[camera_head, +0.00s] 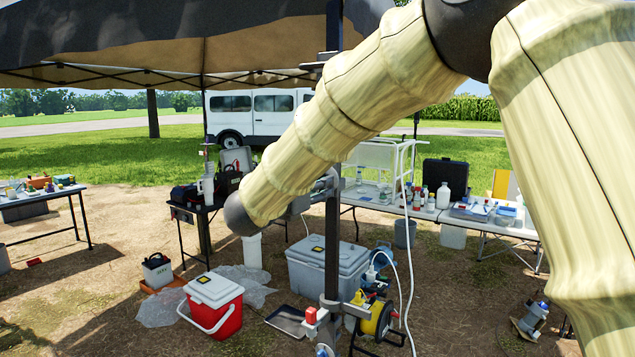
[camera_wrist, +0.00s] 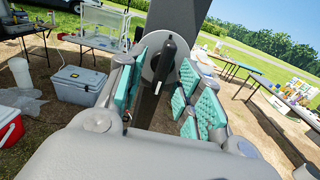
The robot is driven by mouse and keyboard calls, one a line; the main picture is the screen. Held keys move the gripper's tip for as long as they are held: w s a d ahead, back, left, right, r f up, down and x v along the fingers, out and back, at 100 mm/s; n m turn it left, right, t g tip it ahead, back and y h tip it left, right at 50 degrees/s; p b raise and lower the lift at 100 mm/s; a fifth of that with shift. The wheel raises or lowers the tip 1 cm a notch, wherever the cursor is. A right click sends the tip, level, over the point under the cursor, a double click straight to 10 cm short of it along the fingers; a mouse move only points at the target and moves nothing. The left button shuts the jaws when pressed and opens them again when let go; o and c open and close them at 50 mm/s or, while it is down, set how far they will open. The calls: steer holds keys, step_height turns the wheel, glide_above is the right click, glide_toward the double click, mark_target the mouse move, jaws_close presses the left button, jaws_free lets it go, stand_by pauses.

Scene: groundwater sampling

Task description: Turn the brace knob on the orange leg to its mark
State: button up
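A black knob (camera_wrist: 166,60) with a bar-shaped grip sits on a round grey plate on a dark grey post (camera_wrist: 178,18) in the wrist view. No orange shows on this post, and I cannot make out a mark. My gripper (camera_wrist: 160,76) is open, its teal-padded fingers on either side of the knob, with visible gaps. I cannot tell how deep the knob sits between them. In the head view the dark post (camera_head: 332,240) stands upright beside my gripper (camera_head: 322,188), which is largely hidden by my arm, as is the knob.
A grey cooler (camera_head: 328,268), a red cooler (camera_head: 214,300) and a yellow reel (camera_head: 378,318) stand near the post. A white hose (camera_head: 408,250) hangs to its right. Tables with bottles (camera_head: 480,215) stand behind. Bare ground lies at left.

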jaws_close()
steer(key=shift+s+d+r+n+p, duration=0.1)
steer(key=shift+d+r+n+p, duration=0.1)
steer(key=shift+n+p, duration=2.25)
steer(key=shift+s+d+r+n+p, duration=0.15)
steer(key=shift+n+p, duration=1.15)
steer(key=shift+n, duration=2.4)
steer(key=shift+w+d+r+n+p, duration=0.1)
steer(key=shift+r+n+p, duration=0.15)
steer(key=shift+n+p, duration=2.2)
steer(key=shift+n+b, duration=0.6)
